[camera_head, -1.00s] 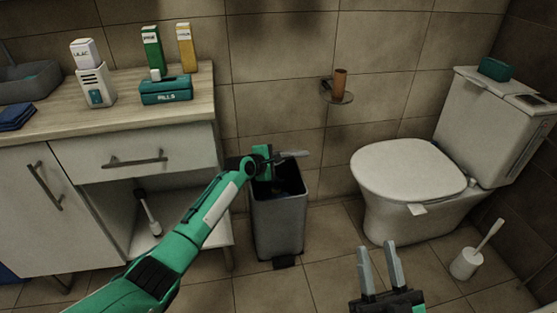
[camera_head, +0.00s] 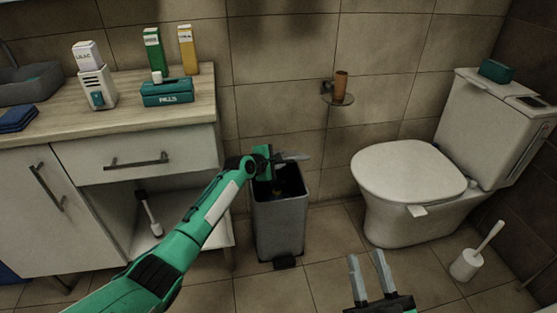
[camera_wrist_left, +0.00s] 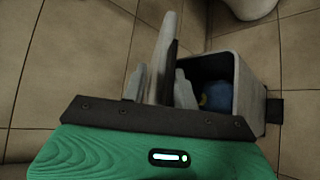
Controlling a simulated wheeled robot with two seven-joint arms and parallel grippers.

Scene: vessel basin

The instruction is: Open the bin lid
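The grey bin (camera_head: 280,226) stands on the floor between the cabinet and the toilet. Its top is open, with a dark inside and a blue thing in it, clearer in the left wrist view. The raised lid (camera_wrist_left: 160,50) shows nearly edge-on there, beside the opening. My left gripper (camera_head: 286,158) is at the bin's upper rear; in the left wrist view its fingers (camera_wrist_left: 160,88) lie on either side of the lid and look closed on it. The arm hides part of the rim. My right gripper (camera_head: 369,274) is open and empty at the bottom.
The cabinet (camera_head: 136,160) with a drawer and open shelf is left of the bin. The toilet (camera_head: 410,180) is to the right, with a brush in a white holder (camera_head: 466,265). A small wall shelf (camera_head: 338,99) holds a brown cup. Floor in front of the bin is clear.

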